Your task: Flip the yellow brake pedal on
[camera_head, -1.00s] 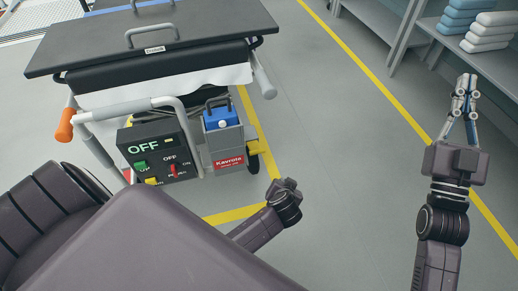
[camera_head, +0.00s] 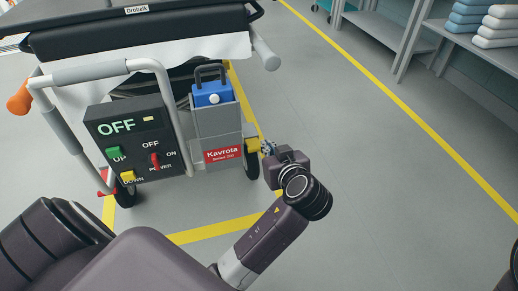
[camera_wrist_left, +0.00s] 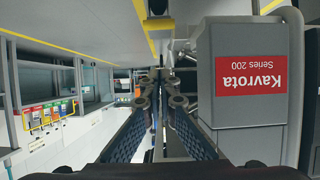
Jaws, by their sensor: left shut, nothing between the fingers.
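The yellow brake pedal (camera_head: 253,145) sticks out low at the right side of the cart, by the right wheel and beside the grey box with the red Kavrota label. My left gripper (camera_head: 267,148) is at the pedal's right end, with its small fingertips close against it; I cannot tell whether they touch. In the left wrist view my left gripper (camera_wrist_left: 161,88) is shut and empty, beside the upside-down Kavrota box (camera_wrist_left: 245,130).
The cart carries a control panel (camera_head: 137,145) showing OFF, a blue battery-like unit (camera_head: 213,94) and a handle with an orange grip (camera_head: 18,104). A shelf with folded cloths (camera_head: 480,30) stands at the back right. The floor (camera_head: 380,160) right of the cart is clear.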

